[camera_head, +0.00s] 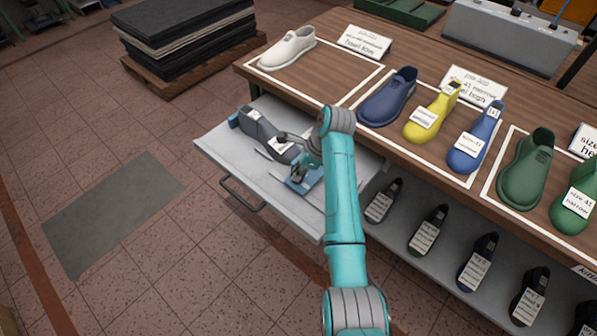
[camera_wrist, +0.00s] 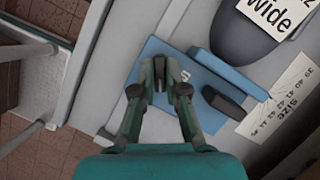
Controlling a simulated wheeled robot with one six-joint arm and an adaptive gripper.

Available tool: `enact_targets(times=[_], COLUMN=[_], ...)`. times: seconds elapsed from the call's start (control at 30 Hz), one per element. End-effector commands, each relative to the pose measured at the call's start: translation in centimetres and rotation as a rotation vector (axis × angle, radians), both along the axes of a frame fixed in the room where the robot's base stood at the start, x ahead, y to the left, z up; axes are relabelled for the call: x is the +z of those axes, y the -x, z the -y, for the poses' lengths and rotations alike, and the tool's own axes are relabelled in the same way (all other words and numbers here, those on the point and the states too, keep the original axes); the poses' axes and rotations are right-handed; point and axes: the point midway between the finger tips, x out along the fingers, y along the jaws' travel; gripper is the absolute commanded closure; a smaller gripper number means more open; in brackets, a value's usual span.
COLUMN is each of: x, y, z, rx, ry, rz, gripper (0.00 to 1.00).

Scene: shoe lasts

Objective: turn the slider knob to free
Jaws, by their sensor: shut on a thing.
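A blue slider (camera_wrist: 150,58) of a foot-measuring device lies in the pulled-out grey drawer; it also shows in the head view (camera_head: 303,185). My gripper (camera_wrist: 171,72) is over the slider with its fingers close together, shut on the slider knob. The fingertips mostly hide the knob, so its pointing direction cannot be told. A letter S shows on the blue plate right beside the fingertips. A dark lever-like piece (camera_wrist: 224,103) sits on the slider to the right. A grey last (camera_wrist: 245,32) labelled "Wide" lies beside the slider, also in the head view (camera_head: 262,130).
A size scale strip (camera_wrist: 285,98) runs beside the slider. The drawer (camera_head: 222,148) has a handle (camera_head: 240,193) at its front. The wooden table (camera_head: 328,82) above carries white, blue, yellow and green lasts. Dark lasts stand on a lower shelf (camera_head: 400,225).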

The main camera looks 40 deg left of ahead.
Motion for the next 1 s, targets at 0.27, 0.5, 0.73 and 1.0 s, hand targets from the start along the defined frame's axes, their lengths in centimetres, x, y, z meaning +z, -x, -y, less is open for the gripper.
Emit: enact_targets(times=[0.27, 0.5, 0.73, 1.0], x=[0.1, 0.12, 0.12, 0.08], y=[-0.16, -0.22, -0.26, -0.25], z=[-0.12, -0.21, -0.3, -0.39], rx=[0.261, 0.489, 0.698, 0.889], ry=[0.001, 0.001, 0.0, 0.001], rz=[0.0, -0.002, -0.001, -0.001], gripper=[1.0, 1.0, 1.0, 1.0])
